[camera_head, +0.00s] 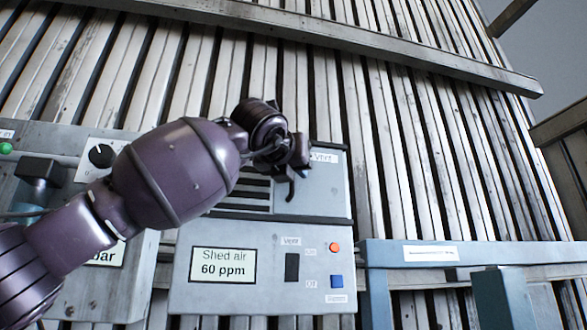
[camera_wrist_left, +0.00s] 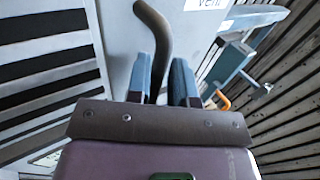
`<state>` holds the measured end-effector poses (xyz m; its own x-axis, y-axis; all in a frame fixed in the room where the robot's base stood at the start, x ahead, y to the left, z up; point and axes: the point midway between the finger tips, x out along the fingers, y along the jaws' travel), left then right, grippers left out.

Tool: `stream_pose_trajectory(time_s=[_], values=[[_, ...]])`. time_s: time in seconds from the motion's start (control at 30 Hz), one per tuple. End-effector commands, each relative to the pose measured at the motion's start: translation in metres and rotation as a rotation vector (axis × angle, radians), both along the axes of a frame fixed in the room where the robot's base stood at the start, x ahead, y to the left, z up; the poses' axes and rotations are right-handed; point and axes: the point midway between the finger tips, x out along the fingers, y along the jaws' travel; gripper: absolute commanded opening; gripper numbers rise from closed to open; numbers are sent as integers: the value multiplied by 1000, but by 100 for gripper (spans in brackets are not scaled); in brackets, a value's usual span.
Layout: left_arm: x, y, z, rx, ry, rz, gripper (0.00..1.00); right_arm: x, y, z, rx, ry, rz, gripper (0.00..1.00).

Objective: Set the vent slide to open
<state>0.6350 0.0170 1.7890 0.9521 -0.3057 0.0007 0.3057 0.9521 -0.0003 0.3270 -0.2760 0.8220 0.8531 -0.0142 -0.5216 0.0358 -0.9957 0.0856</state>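The vent slide panel (camera_head: 318,192) is the upper grey panel labelled Vent, with dark slots at its left. In the left wrist view a dark curved handle (camera_wrist_left: 156,28) stands out from the grey panel and passes between the two blue-grey fingers of my left gripper (camera_wrist_left: 165,75). The fingers are apart with the handle close to both; I cannot tell whether they press on it. In the head view my left gripper (camera_head: 288,165) is in front of this panel, and my arm hides part of it. The slide's setting is not readable. My right gripper is not in view.
Below are a "Shed air 60 ppm" display (camera_head: 222,265), a dark vent switch (camera_head: 292,267), an orange button (camera_head: 334,247) and a blue button (camera_head: 336,281). A dark knob (camera_head: 101,156) is at left. A blue frame (camera_head: 376,290) stands at right.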

Motion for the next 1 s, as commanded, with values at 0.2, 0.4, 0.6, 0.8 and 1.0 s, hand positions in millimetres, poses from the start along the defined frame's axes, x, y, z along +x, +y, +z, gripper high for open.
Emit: stream_pose_trajectory(time_s=[0.2,0.4,0.6,0.8,1.0], values=[[-1,0,0,0,0,0,21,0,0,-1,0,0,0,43],[-18,7,-2,-1,-2,-1,21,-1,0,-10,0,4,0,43],[-52,18,-3,0,-1,-1,21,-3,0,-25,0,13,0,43],[-84,27,-2,1,-1,-1,21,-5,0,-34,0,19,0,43],[-100,32,-1,-1,0,0,21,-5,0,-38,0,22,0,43]])
